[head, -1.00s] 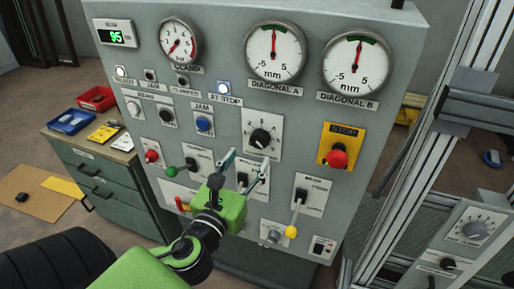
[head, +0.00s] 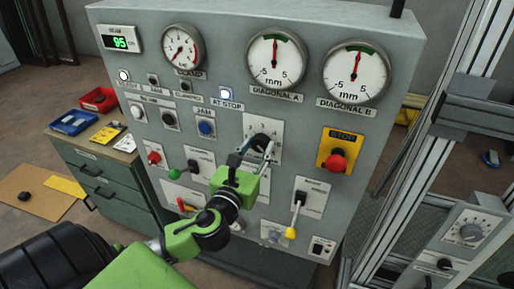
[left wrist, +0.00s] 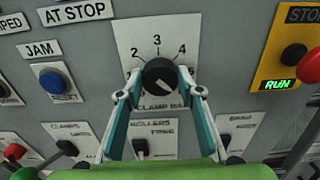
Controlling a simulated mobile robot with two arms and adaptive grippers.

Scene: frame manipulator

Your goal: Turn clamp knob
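The clamp knob (head: 262,138) is a round black dial on a white plate marked with numbers, mid-panel. In the left wrist view the knob (left wrist: 160,76) sits centred under the marks 2, 3 and 4, with a label partly hidden below it. My left gripper (head: 257,146) is at the knob's front. In the left wrist view its teal-and-grey fingers (left wrist: 160,88) are spread, one tip on each side of the knob. The tips look close to its sides, with no clear contact. My right gripper is in neither view.
Around the knob are a blue JAM button (head: 206,128), a red STOP button (head: 336,162) on yellow, a green-knobbed lever (head: 175,174) and a yellow-knobbed lever (head: 291,233). Two diagonal gauges (head: 276,61) are above. A metal frame (head: 400,150) stands at right.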

